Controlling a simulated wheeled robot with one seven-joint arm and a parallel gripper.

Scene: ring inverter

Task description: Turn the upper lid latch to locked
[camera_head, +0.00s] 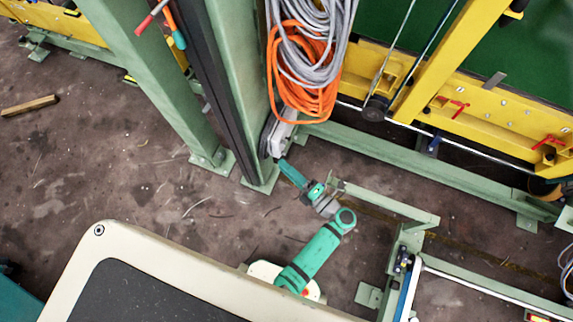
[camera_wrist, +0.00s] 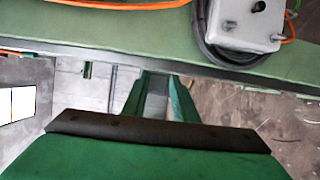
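My green arm reaches up from my base in the head view, and its end stops by the foot of a green post, where my gripper (camera_head: 284,165) is too small to read. In the wrist view my gripper (camera_wrist: 157,85) shows two green fingers beyond a black bar. The fingers look apart, with a grey patch between them and no clear object held. I cannot make out a lid latch for certain. Two red handles, one on the left (camera_head: 460,108) and one on the right (camera_head: 548,141), sit on the yellow frame, well apart from my gripper.
A pale grey box (camera_wrist: 245,22) with a black knob and cables sits on a green beam (camera_wrist: 110,35) ahead of my gripper. Grey and orange cable coils (camera_head: 305,60) hang above it. A low green rail (camera_head: 430,165) runs right. Open floor (camera_head: 90,160) lies left.

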